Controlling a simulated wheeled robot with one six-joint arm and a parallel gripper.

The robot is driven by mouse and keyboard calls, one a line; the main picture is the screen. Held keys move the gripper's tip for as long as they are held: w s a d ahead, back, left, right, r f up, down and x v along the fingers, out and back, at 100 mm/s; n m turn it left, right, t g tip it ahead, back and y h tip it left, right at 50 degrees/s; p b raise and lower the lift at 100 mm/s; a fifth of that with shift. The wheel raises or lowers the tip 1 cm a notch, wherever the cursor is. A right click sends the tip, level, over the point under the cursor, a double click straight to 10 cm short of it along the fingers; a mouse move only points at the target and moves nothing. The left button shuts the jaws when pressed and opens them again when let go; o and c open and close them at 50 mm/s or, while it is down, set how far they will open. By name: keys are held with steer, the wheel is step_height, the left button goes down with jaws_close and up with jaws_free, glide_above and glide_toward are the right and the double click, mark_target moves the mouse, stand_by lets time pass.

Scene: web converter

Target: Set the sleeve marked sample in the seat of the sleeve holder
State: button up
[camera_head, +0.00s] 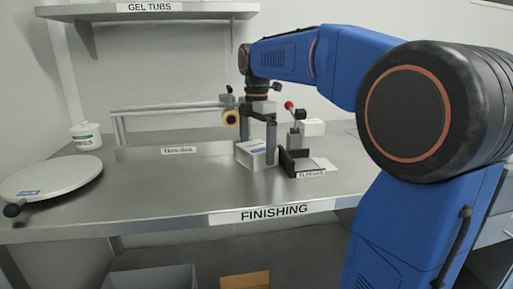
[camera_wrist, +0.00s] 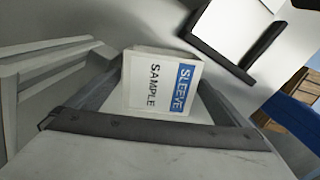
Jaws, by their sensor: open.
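A white boxy sleeve (camera_head: 250,158) stands on the bench. In the wrist view the sleeve (camera_wrist: 165,82) shows a blue and white label reading SLEEVE SAMPLE. My gripper (camera_head: 257,147) is open and points down over the sleeve, with one finger on each side. Whether the fingers touch it I cannot tell. A black angled bracket (camera_head: 286,163), with a label at its front that seems to read SLEEVES, stands just right of the sleeve. It may be the sleeve holder; its black edges also show in the wrist view (camera_wrist: 219,57).
A round plate (camera_head: 50,178) and white tub (camera_head: 86,136) are left. The bench's front left middle is clear.

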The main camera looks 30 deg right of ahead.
mark_target(255, 146)
step_height(255, 146, up, 12)
steer(key=shift+f, duration=0.2)
steer(key=shift+r, duration=0.25)
steer(key=c, duration=0.3)
steer(key=r, duration=0.4)
steer(key=shift+w+a, duration=0.1)
steer(key=shift+a, duration=0.1)
steer(key=shift+c, duration=0.2)
step_height(255, 146, down, 12)
steer(key=shift+r, duration=0.1)
steer(key=shift+d+f, duration=0.2)
steer(key=shift+f, duration=2.55)
steer(key=c, duration=0.8)
steer(key=shift+o, duration=0.2)
